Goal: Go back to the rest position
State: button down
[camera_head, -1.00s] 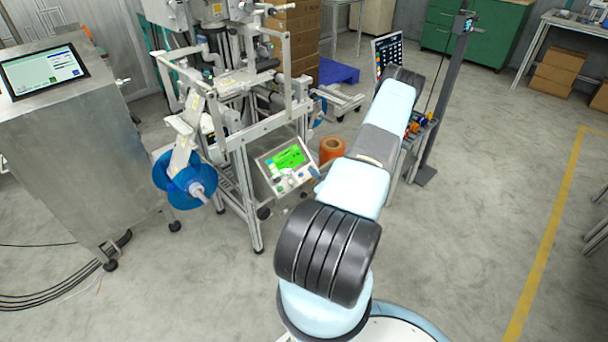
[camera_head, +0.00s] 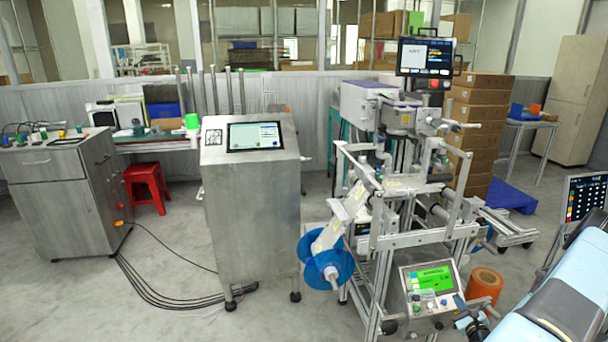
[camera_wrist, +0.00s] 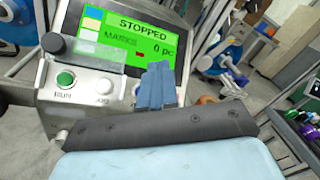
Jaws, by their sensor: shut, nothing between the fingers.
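My gripper (camera_wrist: 157,85) shows in the wrist view as two blue fingers pressed together, with nothing between them. It stands in front of the lower right part of a control panel (camera_wrist: 112,88); I cannot tell whether it touches. The panel's green screen (camera_wrist: 135,45) reads "STOPPED" and "MASKS 0 pc". A green RUN button (camera_wrist: 66,79) and a pale JOG button (camera_wrist: 103,87) lie left of the fingers. In the head view the same panel (camera_head: 448,304) is at the lower right, and my arm enters from the bottom right corner.
The framed machine (camera_head: 400,243) with blue reels (camera_head: 326,262) stands behind and left of the panel. An orange roll (camera_head: 484,285) is on the floor close to my arm. A steel cabinet (camera_head: 250,215) stands left, with black cables (camera_head: 160,290) on the floor.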

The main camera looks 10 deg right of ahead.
jog(key=w+a+r+n+g+y, duration=0.2)
jog(key=w+a+r+n+y, duration=0.35)
jog(key=r, duration=0.45)
jog(key=w+a+r+n+g+y, duration=0.1)
jog(key=w+a+r+n+y, duration=0.1)
jog(key=a+r+n+y, duration=0.4)
jog(key=s+a+r+n+g+y, duration=0.35)
jog(key=a+r+n+g, duration=0.4)
jog(key=a+r, duration=0.9)
jog(key=s+a+r+n+g+h, duration=0.5)
jog(key=s+a+r+n+g, duration=0.15)
jog(key=s+a+r, duration=0.55)
jog(key=s+d+r+n+t+h, duration=0.1)
jog(key=s+r+h, duration=0.3)
jog(key=s, duration=0.4)
jog(key=s+d+r+n+t+h, duration=0.1)
jog(key=s+r+n+t+h, duration=0.2)
jog(key=s, duration=0.4)
jog(key=shift+s+r+n+t+h, duration=0.35)
jog(key=shift+r+n+h, duration=0.25)
jog(key=shift+r, duration=0.65)
